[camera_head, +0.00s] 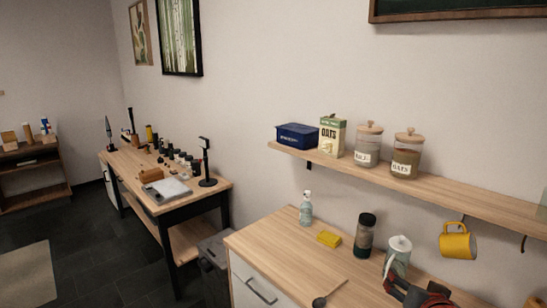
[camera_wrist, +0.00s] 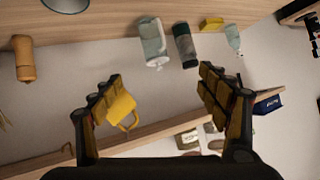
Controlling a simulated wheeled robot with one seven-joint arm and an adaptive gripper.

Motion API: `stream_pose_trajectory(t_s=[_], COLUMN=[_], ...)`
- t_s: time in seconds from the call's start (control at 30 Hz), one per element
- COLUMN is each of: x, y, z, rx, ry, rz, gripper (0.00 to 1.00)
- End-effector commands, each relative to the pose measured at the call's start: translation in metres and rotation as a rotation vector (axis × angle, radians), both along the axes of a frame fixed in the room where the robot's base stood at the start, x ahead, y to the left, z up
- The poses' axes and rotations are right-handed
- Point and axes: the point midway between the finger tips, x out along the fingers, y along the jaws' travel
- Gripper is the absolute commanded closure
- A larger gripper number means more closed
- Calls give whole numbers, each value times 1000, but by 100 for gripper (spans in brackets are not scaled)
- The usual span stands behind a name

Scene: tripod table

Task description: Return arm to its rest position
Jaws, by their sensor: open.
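My gripper (camera_wrist: 160,86) is open in the wrist view, its two dark-and-yellow fingers spread wide with nothing clasped between them. A yellow mug (camera_wrist: 119,108) shows beside the left finger in that view. In the head view the mug (camera_head: 458,241) hangs from a hook under the wall shelf. A black and red part of my arm shows at the bottom right of the head view, in front of the counter. Its fingertips cannot be made out there.
The counter (camera_head: 275,246) holds a soap bottle (camera_head: 306,209), yellow sponge (camera_head: 329,239), dark-lidded jar (camera_head: 365,236) and pale pitcher (camera_head: 398,252). The wall shelf (camera_head: 480,202) carries a blue box (camera_head: 297,135), a carton (camera_head: 332,136) and two jars. A workbench (camera_head: 140,178) stands left; floor is free beside it.

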Motion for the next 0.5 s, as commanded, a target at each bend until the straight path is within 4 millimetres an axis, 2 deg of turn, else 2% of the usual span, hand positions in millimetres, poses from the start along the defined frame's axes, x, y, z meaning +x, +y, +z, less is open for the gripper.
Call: stream_pose_trajectory(t_s=[0.03,0.1,0.3,0.4,0.5], x=[-12,-34,-109,-143,-166], y=[22,50,125,150,165], z=[4,2,-6,-9,-11], rx=[-12,-26,-50,-58,-61], ry=[53,148,391,479,535], rz=[41,103,322,421,491], gripper=[24,24,24,24,24])
